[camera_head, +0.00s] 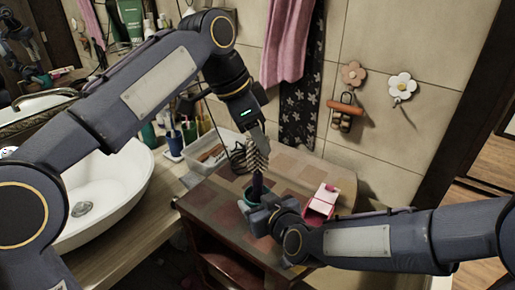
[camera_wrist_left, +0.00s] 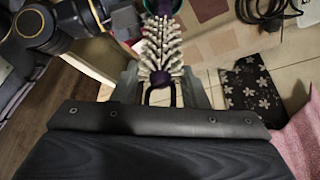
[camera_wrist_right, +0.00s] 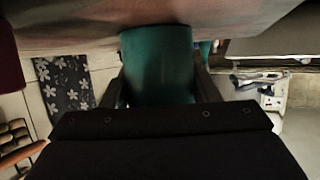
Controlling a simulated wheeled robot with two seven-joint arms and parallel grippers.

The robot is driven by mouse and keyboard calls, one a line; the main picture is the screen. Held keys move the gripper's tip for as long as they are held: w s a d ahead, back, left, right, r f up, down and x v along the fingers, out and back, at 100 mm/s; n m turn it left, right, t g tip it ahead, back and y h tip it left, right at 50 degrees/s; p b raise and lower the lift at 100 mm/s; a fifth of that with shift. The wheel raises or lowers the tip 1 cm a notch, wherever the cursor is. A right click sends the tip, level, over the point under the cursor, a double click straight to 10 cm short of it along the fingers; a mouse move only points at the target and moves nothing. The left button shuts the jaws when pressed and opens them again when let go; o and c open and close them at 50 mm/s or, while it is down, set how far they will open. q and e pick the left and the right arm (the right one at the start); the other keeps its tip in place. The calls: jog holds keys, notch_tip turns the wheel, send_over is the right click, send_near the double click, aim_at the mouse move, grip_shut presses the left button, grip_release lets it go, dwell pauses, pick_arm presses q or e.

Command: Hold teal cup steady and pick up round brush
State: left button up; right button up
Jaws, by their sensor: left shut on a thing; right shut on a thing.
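The round brush stands upright with pale bristles (camera_head: 257,156) at the top and a purple handle (camera_head: 257,188) pointing down. My left gripper (camera_head: 259,138) is shut on the brush's top end from above; the bristles also show between its fingers in the left wrist view (camera_wrist_left: 161,45). The handle's lower end is at the teal cup (camera_head: 244,206), and the cup's rim hides how deep it sits. My right gripper (camera_head: 262,213) is shut on the teal cup from the side. In the right wrist view the cup (camera_wrist_right: 158,62) fills the space between the fingers.
The cup is over the checkered cabinet top (camera_head: 215,208). A pink and white box (camera_head: 321,203) stands close to my right forearm. A clear bin (camera_head: 208,152) lies behind, left of the brush. The white basin (camera_head: 105,195) is at left. A pink towel (camera_head: 285,40) hangs behind.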

pick_arm(q)
notch_tip(320, 180, up, 7)
jog(key=shift+r, duration=0.1)
dwell(0.4)
pick_arm(e)
jog(key=o, duration=1.1)
jog(key=shift+c, duration=0.2)
